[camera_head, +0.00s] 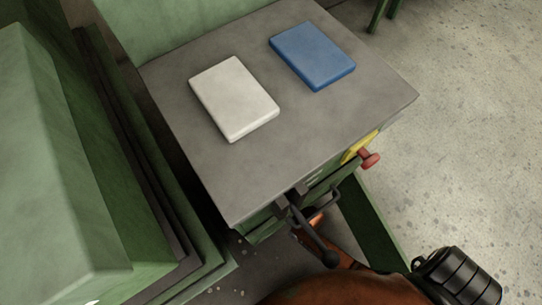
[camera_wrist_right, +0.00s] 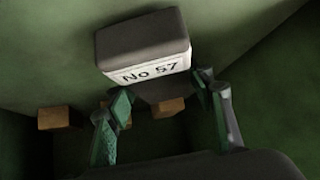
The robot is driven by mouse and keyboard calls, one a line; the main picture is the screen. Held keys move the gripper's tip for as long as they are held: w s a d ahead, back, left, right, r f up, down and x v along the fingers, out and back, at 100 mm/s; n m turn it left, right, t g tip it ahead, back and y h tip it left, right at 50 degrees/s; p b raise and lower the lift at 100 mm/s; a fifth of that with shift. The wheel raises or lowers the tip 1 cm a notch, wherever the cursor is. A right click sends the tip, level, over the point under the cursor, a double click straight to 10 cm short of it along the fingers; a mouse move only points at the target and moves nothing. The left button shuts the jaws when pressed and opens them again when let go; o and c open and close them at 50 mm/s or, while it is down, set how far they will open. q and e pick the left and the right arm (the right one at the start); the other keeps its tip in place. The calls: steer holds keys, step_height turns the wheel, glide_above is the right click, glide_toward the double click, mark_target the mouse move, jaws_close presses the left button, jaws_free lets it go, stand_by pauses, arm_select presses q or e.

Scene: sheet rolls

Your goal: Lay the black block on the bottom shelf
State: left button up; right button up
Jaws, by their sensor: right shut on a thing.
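The black block (camera_wrist_right: 143,35), dark grey to black with a white label reading "No 57", is in the right wrist view at top centre. My right gripper (camera_wrist_right: 165,95) has a green finger on each side of the block's lower part and is shut on it. The block is held inside a green-walled space; whether it touches a surface I cannot tell. Which green surface is the bottom shelf is unclear. In the head view my right arm reaches below the grey table top, which hides the gripper and the block. My left gripper is not in view.
A white block (camera_head: 233,96) and a blue block (camera_head: 311,54) lie on the grey table top (camera_head: 330,130). A black lever (camera_head: 312,235) and a red knob (camera_head: 369,159) stick out at its front. Small brown blocks (camera_wrist_right: 55,118) show behind the fingers. Speckled floor lies open at right.

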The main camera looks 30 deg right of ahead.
steer(key=shift+f, duration=0.3)
steer(key=shift+f, duration=0.2)
steer(key=o, duration=1.5)
steer(key=shift+o, duration=1.3)
